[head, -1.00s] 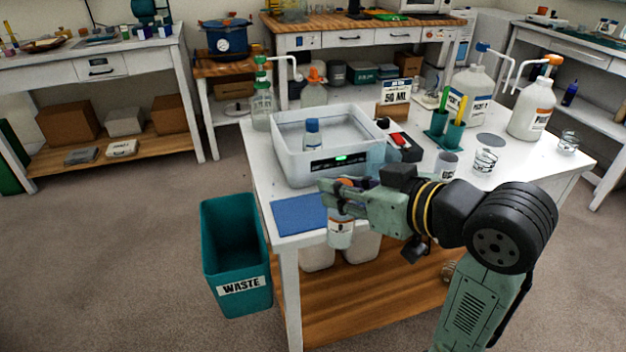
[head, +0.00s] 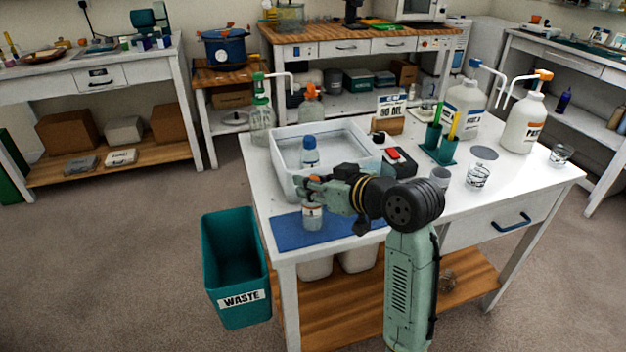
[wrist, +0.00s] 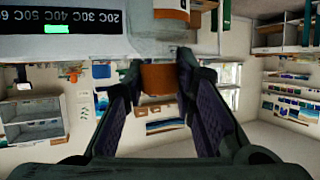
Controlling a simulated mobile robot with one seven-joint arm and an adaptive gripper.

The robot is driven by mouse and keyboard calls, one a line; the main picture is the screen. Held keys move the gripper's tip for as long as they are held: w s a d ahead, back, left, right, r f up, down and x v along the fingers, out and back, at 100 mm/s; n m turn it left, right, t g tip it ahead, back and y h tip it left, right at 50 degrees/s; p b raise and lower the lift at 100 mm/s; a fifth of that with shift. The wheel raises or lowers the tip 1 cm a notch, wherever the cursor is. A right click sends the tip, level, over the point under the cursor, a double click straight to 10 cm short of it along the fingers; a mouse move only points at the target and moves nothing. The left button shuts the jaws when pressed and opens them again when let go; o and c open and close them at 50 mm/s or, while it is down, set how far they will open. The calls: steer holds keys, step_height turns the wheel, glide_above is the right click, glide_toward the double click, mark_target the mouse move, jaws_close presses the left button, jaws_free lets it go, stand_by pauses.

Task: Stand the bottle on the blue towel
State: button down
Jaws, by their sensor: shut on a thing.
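A small pale bottle with an orange band (head: 312,217) hangs upright below my gripper (head: 312,186). My gripper is shut on its orange top (wrist: 158,79), which shows between the two fingers in the wrist view. The blue towel (head: 282,232) lies flat at the table's front left corner.
Just behind the towel stands a white water bath (head: 283,180) with a blue-capped bottle (head: 310,152) in it. A teal waste bin (head: 236,270) stands on the floor left of the table (head: 455,205). Cups and pump bottles fill the right side.

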steer(key=shift+f, duration=0.15)
steer(key=c, duration=1.3)
jaws_free()
